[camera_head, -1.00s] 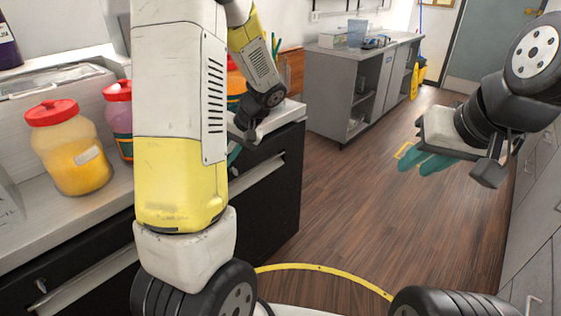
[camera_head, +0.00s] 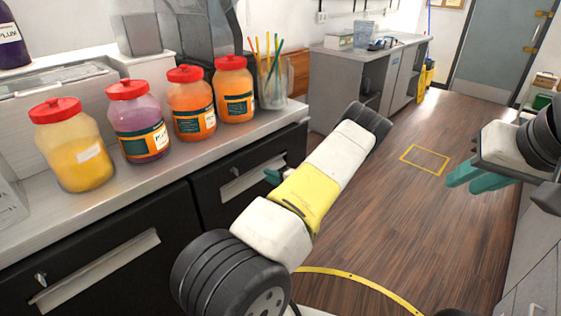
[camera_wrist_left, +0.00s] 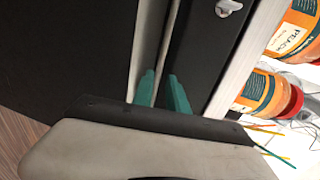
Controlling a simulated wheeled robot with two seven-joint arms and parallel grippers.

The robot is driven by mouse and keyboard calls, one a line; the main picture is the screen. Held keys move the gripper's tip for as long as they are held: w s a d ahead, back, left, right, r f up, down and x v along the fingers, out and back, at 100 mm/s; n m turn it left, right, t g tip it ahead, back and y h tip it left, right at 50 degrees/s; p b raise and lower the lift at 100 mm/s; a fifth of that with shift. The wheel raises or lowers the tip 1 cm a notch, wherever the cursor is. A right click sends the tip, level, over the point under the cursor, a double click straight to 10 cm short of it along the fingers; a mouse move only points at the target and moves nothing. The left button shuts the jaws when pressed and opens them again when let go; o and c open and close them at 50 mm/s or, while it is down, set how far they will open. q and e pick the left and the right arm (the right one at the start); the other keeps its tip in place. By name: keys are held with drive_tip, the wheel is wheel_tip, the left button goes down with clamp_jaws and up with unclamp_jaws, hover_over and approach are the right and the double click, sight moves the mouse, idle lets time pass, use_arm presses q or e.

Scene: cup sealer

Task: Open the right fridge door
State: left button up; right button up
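The right fridge door (camera_head: 205,200) is a black front under the counter and looks closed. Its pale bar handle (camera_head: 240,180) runs along its upper part. My left gripper (camera_head: 272,176) is at the right end of this handle, largely hidden behind my left arm. In the left wrist view, its two teal fingers (camera_wrist_left: 162,92) stand a little apart at the handle (camera_wrist_left: 152,45), with the handle's edge between them. Whether they touch it cannot be told. My right gripper (camera_head: 478,178) hangs empty over the floor at the right, its finger gap unclear.
The left fridge door (camera_head: 95,230) looks closed. Jars with red lids (camera_head: 146,122) and a cup of straws (camera_head: 273,85) stand on the counter (camera_head: 30,225) above. A grey workbench (camera_head: 335,80) stands behind. Wooden floor (camera_head: 400,220) lies open at centre right.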

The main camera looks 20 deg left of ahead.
sight(258, 172)
use_arm(q)
drive_tip(key=x, duration=0.7)
drive_tip(key=shift+a, duration=0.25)
clamp_jaws()
drive_tip(key=shift+s+f, duration=0.1)
idle(1.0)
